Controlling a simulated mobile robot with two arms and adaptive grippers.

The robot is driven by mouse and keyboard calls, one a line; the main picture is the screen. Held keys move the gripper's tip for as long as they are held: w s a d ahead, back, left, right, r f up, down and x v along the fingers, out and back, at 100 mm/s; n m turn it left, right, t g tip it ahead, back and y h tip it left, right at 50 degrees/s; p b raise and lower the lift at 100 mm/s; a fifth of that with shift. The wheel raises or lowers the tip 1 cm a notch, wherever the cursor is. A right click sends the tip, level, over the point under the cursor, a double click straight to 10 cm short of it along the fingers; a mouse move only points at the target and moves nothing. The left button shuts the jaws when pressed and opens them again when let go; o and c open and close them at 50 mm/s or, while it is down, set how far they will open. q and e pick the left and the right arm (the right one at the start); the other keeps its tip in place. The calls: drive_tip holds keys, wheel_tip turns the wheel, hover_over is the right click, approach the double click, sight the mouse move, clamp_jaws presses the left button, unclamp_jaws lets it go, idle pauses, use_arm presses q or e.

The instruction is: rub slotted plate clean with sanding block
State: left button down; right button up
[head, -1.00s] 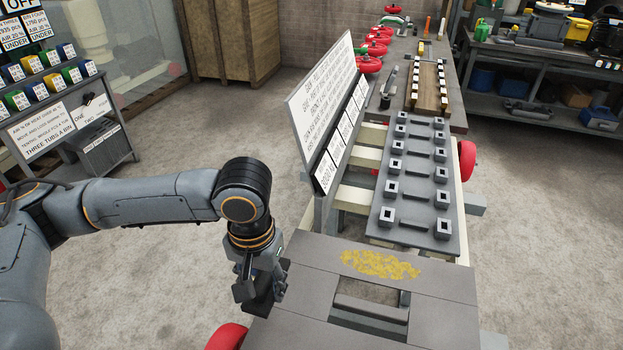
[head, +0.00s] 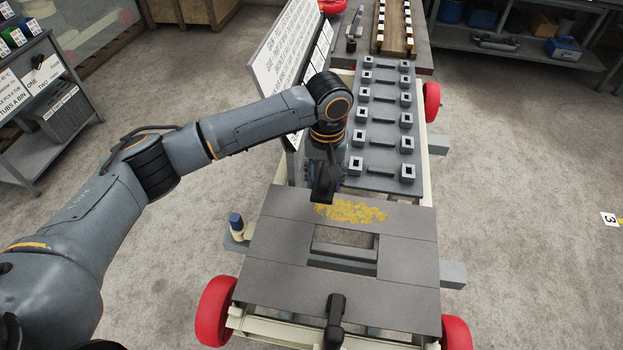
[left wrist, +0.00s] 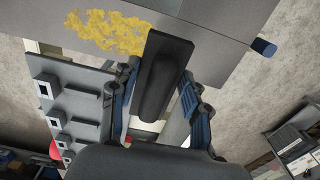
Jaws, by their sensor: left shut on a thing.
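The grey slotted plate (head: 275,240) lies flat on the cart, with a rectangular slot in its middle. A yellow patch of residue (head: 355,211) covers part of its far strip; it also shows in the left wrist view (left wrist: 105,30). My left gripper (head: 322,180) is shut on the black sanding block (left wrist: 165,62), whose far end reaches over the plate beside the patch. The fingers sit on both sides of the block in the left wrist view. I cannot tell whether the block touches the plate. My right gripper is not in view.
A grey panel with square sockets (head: 383,133) lies just beyond the plate. A tilted sign board (head: 285,60) stands left of it. A blue-capped item (head: 236,222) stands at the plate's left edge. A dark upright part (head: 335,318) is at the front. Red wheels (head: 213,312) flank the cart.

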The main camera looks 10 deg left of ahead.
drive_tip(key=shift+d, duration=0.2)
use_arm(q)
drive_tip(key=shift+r+p, duration=0.1)
drive_tip(key=shift+p, duration=0.35)
drive_tip(key=shift+r+p, duration=0.1)
drive_tip(key=shift+p, duration=0.4)
wheel_tip(320, 180, down, 3)
drive_tip(key=shift+f, duration=0.2)
drive_tip(key=shift+d+f, duration=0.15)
drive_tip(key=shift+f, duration=0.15)
drive_tip(key=s+d+p, duration=0.1)
drive_tip(key=d, duration=0.2)
drive_tip(key=s+d+p, duration=0.1)
drive_tip(key=d, duration=0.3)
drive_tip(key=s+d+p, duration=0.1)
drive_tip(key=d, duration=0.2)
drive_tip(key=shift+s+d+f, duration=0.15)
drive_tip(key=shift+s+d, duration=0.05)
drive_tip(key=shift+d, duration=0.1)
drive_tip(key=shift+s+d, duration=0.15)
drive_tip(key=shift+d, duration=0.35)
drive_tip(key=shift+s+d, duration=0.15)
drive_tip(key=shift+d, duration=0.35)
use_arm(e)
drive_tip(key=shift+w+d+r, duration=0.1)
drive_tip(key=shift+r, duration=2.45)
use_arm(q)
drive_tip(key=shift+f, duration=0.1)
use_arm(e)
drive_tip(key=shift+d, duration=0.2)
